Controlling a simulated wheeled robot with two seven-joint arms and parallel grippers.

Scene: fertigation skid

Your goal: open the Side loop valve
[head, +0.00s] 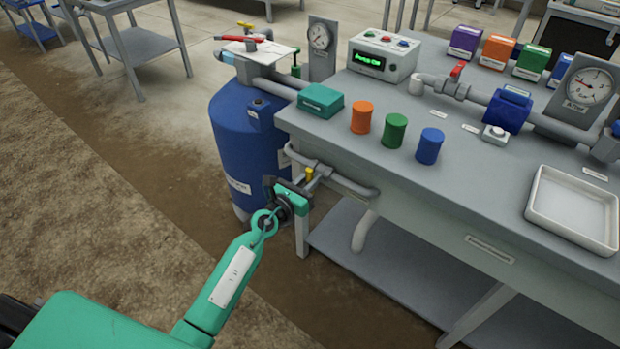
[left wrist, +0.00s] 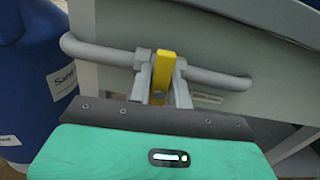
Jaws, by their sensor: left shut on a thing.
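The side loop valve is a small valve with a yellow handle (head: 309,174) on a grey pipe loop (head: 352,186) at the table's left end, low beside the blue tank. My left gripper (head: 300,186) reaches it from the front left. In the left wrist view, the yellow handle (left wrist: 163,75) stands between the two grey fingers of my left gripper (left wrist: 162,93), which are shut on it. The handle looks upright, across the pipe (left wrist: 100,52) in that picture. The valve body is partly hidden behind the fingers. My right gripper is not in view.
A blue tank (head: 240,150) stands just left of the valve. The grey table (head: 430,190) carries orange, green and blue cups, a teal box (head: 320,101), a control box (head: 384,56), gauges and a white tray (head: 572,210). A red-handled valve (head: 457,70) sits on the upper pipe. The floor at left is clear.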

